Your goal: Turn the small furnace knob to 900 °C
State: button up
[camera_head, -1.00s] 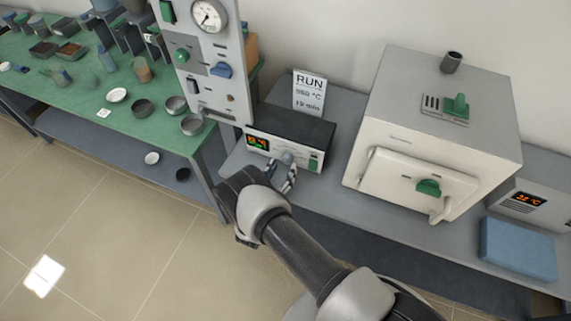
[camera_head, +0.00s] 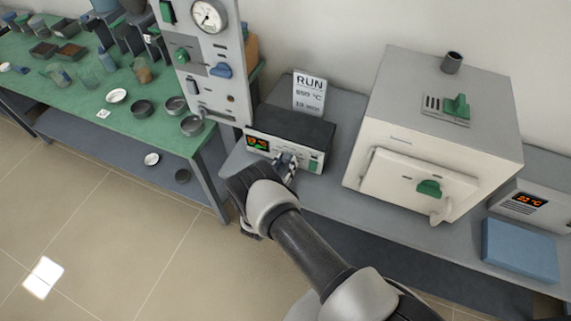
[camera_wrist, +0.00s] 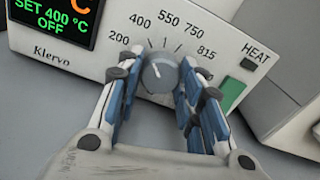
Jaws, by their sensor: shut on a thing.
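The small furnace's control box (camera_head: 300,143) stands on the grey bench, with a white front panel. Its grey round knob (camera_wrist: 160,73) shows in the wrist view, below dial marks reading 200, 400, 550, 750 and 815. The green display (camera_wrist: 55,22) reads SET 400 °C and OFF. My gripper (camera_wrist: 161,66) is shut on the knob, one blue-padded finger on each side. In the head view my gripper (camera_head: 288,163) is at the panel front and covers the knob.
A green HEAT switch (camera_wrist: 230,93) lies right of the knob. A RUN card (camera_head: 309,92) stands behind the box. A large cream furnace (camera_head: 410,150) is to the right, a tall gauge panel (camera_head: 212,65) to the left. A blue block (camera_head: 518,250) lies far right.

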jog(key=c, duration=0.4)
jog(key=shift+f+m, duration=0.1)
jog(key=shift+m, duration=0.2)
jog(key=m+b, duration=0.2)
jog(key=m, duration=0.2)
jog(key=shift+b, duration=0.35)
jog(key=m+b, duration=0.2)
jog(key=m, duration=0.4)
jog(key=shift+m, duration=0.4)
jog(key=m+b, duration=0.2)
jog(key=m, duration=0.4)
jog(key=shift+b, duration=0.3)
jog(key=m+b, duration=0.2)
jog(key=m, duration=0.4)
jog(key=shift+m, duration=0.4)
